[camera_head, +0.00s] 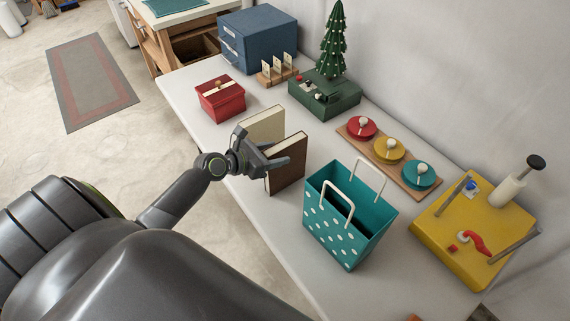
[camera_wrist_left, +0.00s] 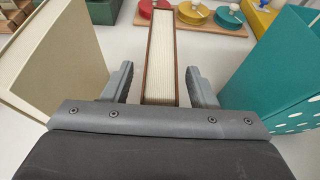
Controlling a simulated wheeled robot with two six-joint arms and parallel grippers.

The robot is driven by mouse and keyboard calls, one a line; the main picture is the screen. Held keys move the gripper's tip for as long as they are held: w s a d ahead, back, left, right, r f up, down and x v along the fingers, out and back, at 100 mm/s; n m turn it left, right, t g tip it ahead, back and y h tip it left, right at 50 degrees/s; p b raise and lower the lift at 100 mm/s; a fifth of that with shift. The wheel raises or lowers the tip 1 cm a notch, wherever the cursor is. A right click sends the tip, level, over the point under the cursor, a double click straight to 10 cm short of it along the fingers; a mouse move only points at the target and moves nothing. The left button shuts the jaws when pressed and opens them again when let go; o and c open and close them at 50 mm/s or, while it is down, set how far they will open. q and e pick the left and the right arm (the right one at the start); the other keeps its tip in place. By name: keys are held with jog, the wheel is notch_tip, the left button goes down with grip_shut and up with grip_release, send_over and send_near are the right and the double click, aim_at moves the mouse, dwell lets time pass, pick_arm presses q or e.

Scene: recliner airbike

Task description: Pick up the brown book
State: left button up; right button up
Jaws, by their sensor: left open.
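The brown book (camera_head: 288,165) stands upright on the white table in the head view. In the left wrist view the brown book (camera_wrist_left: 161,60) shows its cream page edge and thin brown covers, between the fingers. My left gripper (camera_head: 278,158) is open at the book. In the left wrist view its two fingers (camera_wrist_left: 160,88) stand on either side of the book with a gap on each side. A cream book (camera_head: 264,126) stands beside it and also shows at the left of the wrist view (camera_wrist_left: 45,55). My right gripper is not in view.
A teal polka-dot bag (camera_head: 345,222) stands close to the right of the brown book. A red box (camera_head: 220,99) is to the left. A board with several coloured discs (camera_head: 388,151) lies behind. A yellow box (camera_head: 470,235) is at right. The table's front edge is near the book.

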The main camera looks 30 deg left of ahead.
pick_arm(q)
jog(key=shift+x, duration=1.1)
jog(key=shift+a, duration=0.1)
jog(key=shift+s, duration=0.1)
jog(key=shift+c, duration=1.3)
grip_shut()
